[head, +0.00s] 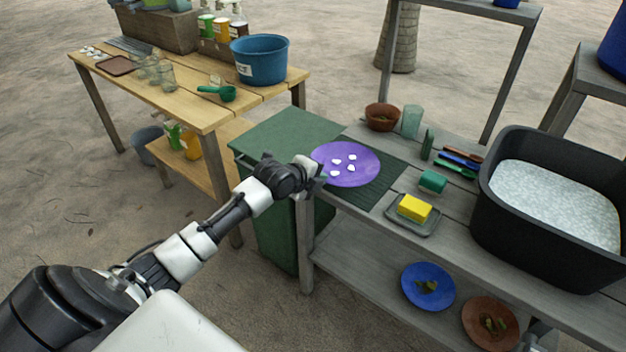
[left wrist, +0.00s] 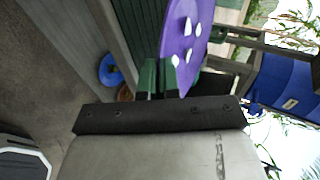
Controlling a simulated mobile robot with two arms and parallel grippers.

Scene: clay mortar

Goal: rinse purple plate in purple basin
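The purple plate (head: 346,164) lies on the dark ribbed mat at the left end of the grey bench, with several white bits on it. It also shows large in the left wrist view (left wrist: 185,45). My left gripper (head: 314,178) is at the plate's left rim. In the left wrist view its fingers (left wrist: 158,78) are close together, with the rim between them. A small part of what looks like my right gripper (head: 532,338) shows at the bottom edge; its fingers are unclear. No purple basin shows; a black basin (head: 500,225) with foamy water stands at the right.
Blue (head: 428,287) and brown (head: 490,325) plates lie on the lower shelf. A blue tub (head: 260,60) stands on the wooden table.

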